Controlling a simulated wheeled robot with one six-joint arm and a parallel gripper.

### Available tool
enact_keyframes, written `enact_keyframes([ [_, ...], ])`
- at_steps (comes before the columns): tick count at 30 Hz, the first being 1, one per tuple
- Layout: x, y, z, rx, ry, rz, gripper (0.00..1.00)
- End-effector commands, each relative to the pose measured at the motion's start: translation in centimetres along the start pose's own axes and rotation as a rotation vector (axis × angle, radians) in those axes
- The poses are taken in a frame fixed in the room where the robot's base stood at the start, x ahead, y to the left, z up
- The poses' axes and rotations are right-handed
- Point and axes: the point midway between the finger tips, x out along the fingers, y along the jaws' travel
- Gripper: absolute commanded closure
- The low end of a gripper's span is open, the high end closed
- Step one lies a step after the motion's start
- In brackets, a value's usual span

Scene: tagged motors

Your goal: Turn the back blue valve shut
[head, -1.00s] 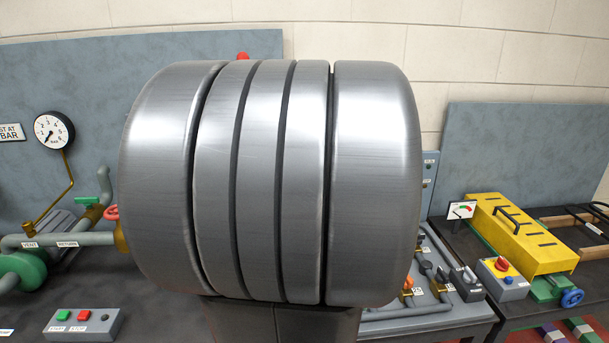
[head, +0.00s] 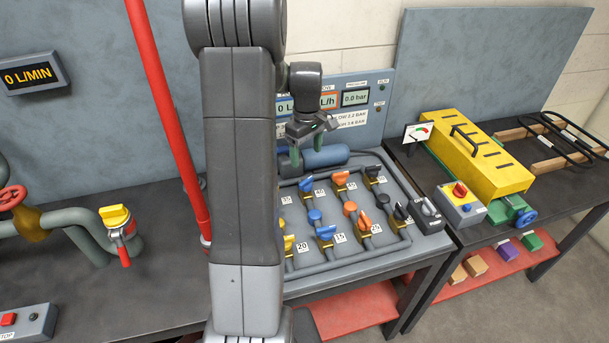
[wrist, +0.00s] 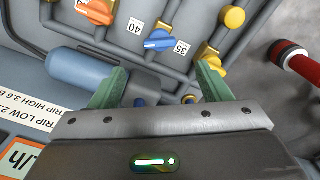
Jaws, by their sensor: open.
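The back blue valve (head: 305,183) is in the back row of the pipe panel, left of an orange valve, between the labels 35 and 40. In the wrist view its blue handle (wrist: 158,40) lies roughly left-right, just beyond the fingertips and between their lines. My gripper (head: 308,152) is above the panel's back part, pointing down, behind the valve. In the wrist view its green fingers (wrist: 163,78) are apart with nothing held, and do not touch the handle. A front blue valve (head: 325,232) sits in the near row.
A back orange valve (head: 340,177) and, in the wrist view, a back yellow valve (wrist: 208,53) flank the blue one. A blue cylinder (head: 325,157) lies behind the row. Displays (head: 320,102) stand at the back. My arm hides the panel's left part.

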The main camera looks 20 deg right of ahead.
Motion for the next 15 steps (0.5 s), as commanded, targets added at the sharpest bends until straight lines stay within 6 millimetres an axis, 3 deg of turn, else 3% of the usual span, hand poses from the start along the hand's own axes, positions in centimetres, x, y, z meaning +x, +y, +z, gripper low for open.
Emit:
enact_keyframes([
  [9, 6.7, -0.1, 0.0, 0.000, -0.003, -0.004, 0.29],
  [15, 9.4, -0.1, 0.0, 0.000, -0.002, -0.002, 0.29],
])
